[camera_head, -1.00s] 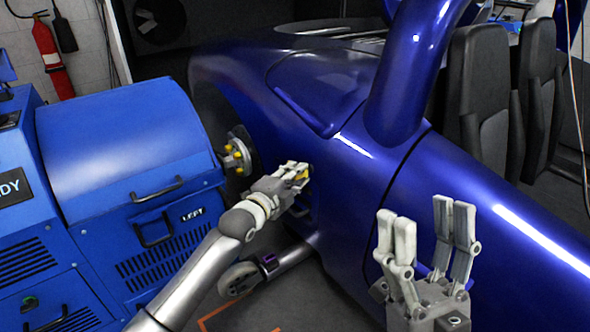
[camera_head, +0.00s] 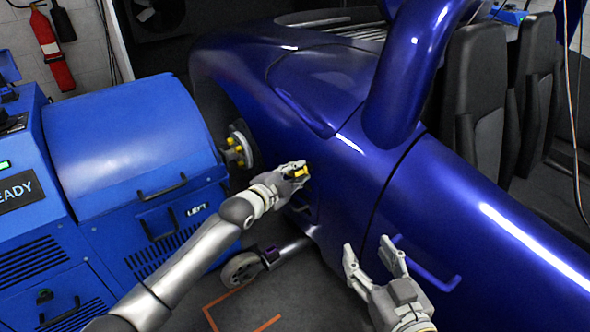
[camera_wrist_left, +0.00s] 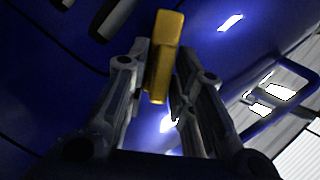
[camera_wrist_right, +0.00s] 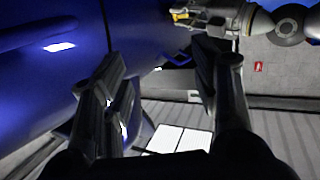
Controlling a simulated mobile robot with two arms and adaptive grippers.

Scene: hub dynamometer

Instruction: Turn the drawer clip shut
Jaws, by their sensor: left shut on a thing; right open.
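A yellow clip (camera_head: 301,171) is on the side of the dark blue car body. My left gripper (camera_head: 295,170) is shut on it. In the left wrist view the yellow clip (camera_wrist_left: 161,60) stands between the two fingertips, slightly tilted, with its lower part between the fingers. Whether the clip is fully turned cannot be told. My right gripper (camera_head: 373,256) is open and empty beside the car body, below and right of the left one. The right wrist view also shows the yellow clip (camera_wrist_right: 180,15) at the top, at the left gripper's fingers.
The car body (camera_head: 340,205) fills the middle, with a blue bar handle (camera_head: 440,280) on its side near my right gripper. A blue machine (camera_head: 130,140) with handles stands at the left. A caster wheel (camera_head: 241,270) is on the floor below the left gripper.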

